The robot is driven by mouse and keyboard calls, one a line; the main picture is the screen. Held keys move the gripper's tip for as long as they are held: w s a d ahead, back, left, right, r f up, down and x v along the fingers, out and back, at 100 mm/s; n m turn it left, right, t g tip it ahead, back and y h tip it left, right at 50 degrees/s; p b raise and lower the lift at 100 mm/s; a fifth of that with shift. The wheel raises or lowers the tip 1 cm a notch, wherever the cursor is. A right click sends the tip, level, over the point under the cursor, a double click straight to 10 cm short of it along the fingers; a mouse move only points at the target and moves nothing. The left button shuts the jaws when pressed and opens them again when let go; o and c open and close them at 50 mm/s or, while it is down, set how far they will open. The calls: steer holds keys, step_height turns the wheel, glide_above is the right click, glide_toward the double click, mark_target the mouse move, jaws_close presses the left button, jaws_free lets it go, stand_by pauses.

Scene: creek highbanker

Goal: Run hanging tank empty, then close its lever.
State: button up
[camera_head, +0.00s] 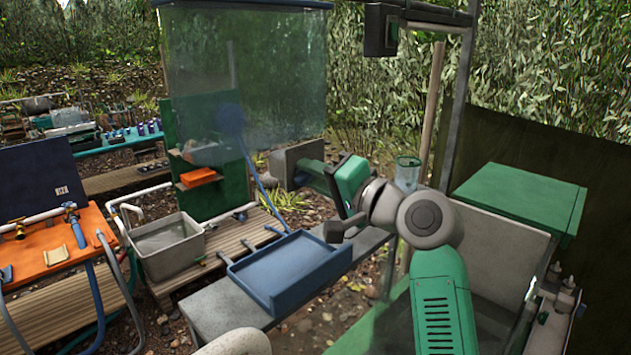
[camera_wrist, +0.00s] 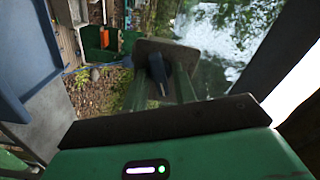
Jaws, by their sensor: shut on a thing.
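The hanging tank (camera_head: 245,55) is a large see-through box with a blue top rim at upper centre. It also fills the upper right of the wrist view (camera_wrist: 235,40). I cannot tell the water level inside. My gripper (camera_head: 305,172) reaches left below the tank's lower right side. In the wrist view, my gripper's two fingers (camera_wrist: 160,88) are shut on a dark blue lever handle (camera_wrist: 157,70), in front of a grey plate (camera_wrist: 165,50). The grey plate also shows in the head view (camera_head: 290,158). The lever's pivot and outlet are hidden.
A blue tray (camera_head: 290,268) lies on a grey bench below my arm. A grey tub (camera_head: 168,250) stands on wooden slats to its left. A thin blue pipe (camera_head: 262,188) slants down from under the tank. A dark metal post (camera_head: 458,100) stands right of my gripper.

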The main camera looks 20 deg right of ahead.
steer(key=n+b, duration=0.3)
steer(key=n, duration=0.4)
steer(key=shift+f, duration=0.15)
steer(key=n+b, duration=0.2)
steer(key=n, duration=0.4)
stand_by(0.5)
steer(key=o, duration=1)
